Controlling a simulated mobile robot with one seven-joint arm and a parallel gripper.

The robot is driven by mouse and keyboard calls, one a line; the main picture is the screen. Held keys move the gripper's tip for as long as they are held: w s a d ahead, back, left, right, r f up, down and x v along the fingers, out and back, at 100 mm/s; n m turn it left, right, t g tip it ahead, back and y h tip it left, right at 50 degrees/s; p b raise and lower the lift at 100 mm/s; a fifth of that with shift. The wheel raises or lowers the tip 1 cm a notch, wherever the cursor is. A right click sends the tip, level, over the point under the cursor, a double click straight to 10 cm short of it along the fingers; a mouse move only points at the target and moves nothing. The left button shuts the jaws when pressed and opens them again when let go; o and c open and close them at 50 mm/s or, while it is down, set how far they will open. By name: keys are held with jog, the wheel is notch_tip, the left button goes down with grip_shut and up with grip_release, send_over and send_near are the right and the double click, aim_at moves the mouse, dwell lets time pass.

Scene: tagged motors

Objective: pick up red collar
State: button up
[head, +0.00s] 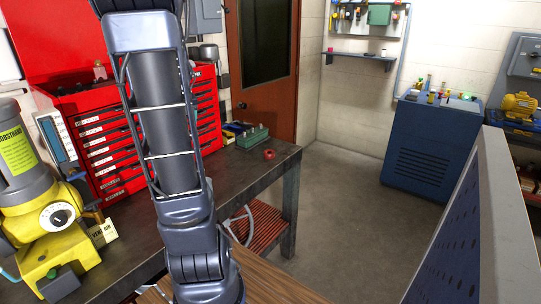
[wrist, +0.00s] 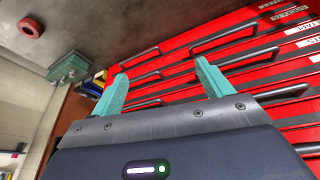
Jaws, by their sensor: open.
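The red collar (head: 269,154) is a small red ring lying on the dark workbench top (head: 240,172), near its right end. It also shows in the wrist view (wrist: 30,28) at the upper left, with a dark hole in its middle. My gripper (wrist: 160,82) shows in the wrist view with its two teal fingers spread apart and nothing between them. Its fingers point toward the red tool chest, and the collar is off to their left, apart from them. In the head view my arm crosses the bench, and the gripper cannot be made out there.
A red tool chest (head: 95,135) with several drawers stands behind my arm. A green box (head: 252,138) sits just behind the collar. A yellow machine (head: 45,215) stands at the left. The bench around the collar is mostly clear. A blue cabinet (head: 430,145) stands across the floor.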

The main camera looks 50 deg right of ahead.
jog(key=d+f+m, duration=0.1)
jog(key=d+f, duration=0.2)
jog(key=d, duration=0.8)
jog(key=m+h, duration=0.1)
jog(key=m, duration=0.2)
send_near(269, 152)
jog(key=x, duration=0.3)
jog(key=shift+s+d+f, duration=0.1)
jog(key=shift+s+d, duration=0.05)
jog(key=shift+s, duration=0.1)
jog(key=shift+x, duration=2.65)
jog(key=shift+w, duration=0.15)
jog(key=c, duration=1.3)
